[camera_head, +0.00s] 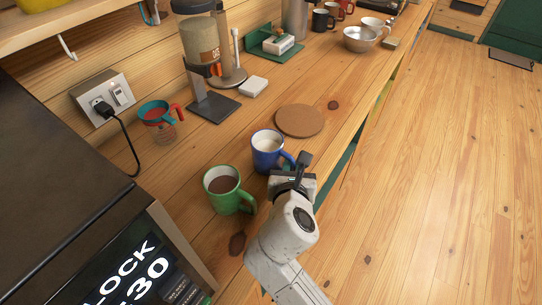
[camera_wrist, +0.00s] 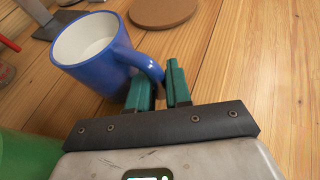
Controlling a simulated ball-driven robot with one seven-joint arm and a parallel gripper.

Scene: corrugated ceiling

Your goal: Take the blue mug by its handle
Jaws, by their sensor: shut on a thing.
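The blue mug (camera_head: 266,155) stands upright on the wooden counter, with a white inside. It also shows in the wrist view (camera_wrist: 95,55), with its handle (camera_wrist: 152,70) pointing right toward my gripper. My gripper (camera_head: 300,163) comes from the front right of the mug. In the wrist view the green fingers of my gripper (camera_wrist: 160,85) are on either side of the handle, shut on it. The part of the handle between the fingers is partly hidden.
A green mug (camera_head: 222,190) with brown contents stands close at the left of the blue mug. A round cork mat (camera_head: 300,120) lies just behind it. The counter's edge is at the right.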

